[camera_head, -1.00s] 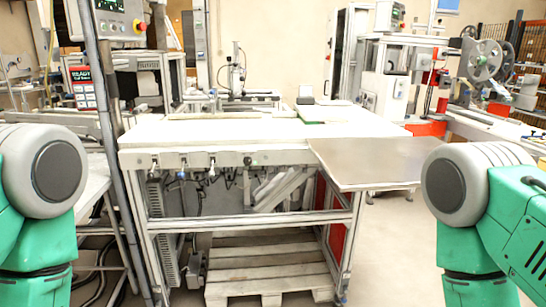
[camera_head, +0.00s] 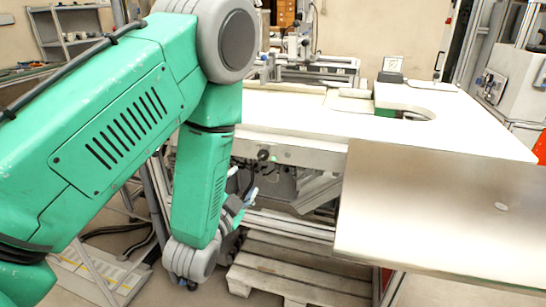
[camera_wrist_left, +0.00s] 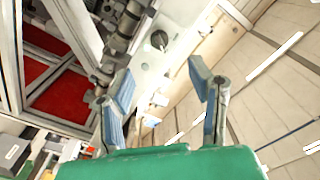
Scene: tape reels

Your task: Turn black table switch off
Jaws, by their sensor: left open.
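A small black knob-like switch (camera_head: 263,155) sits on the front edge of the white-topped table (camera_head: 300,125), with a small green spot beside it. A dark round knob (camera_wrist_left: 160,40) shows in the left wrist view, beyond the fingers; it looks like the same switch. My left gripper (camera_head: 243,188) is below and a little left of the switch in the head view, apart from it and partly hidden by my arm. In the left wrist view my left gripper (camera_wrist_left: 160,76) has its blue-padded fingers spread with nothing between them. My right gripper is out of view.
A bare metal plate (camera_head: 440,215) juts from the table's right front. A wooden pallet (camera_head: 295,275) lies on the floor below. Table frame bars and hanging cables are close under the edge. A black-and-green item (camera_head: 390,92) rests on the tabletop.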

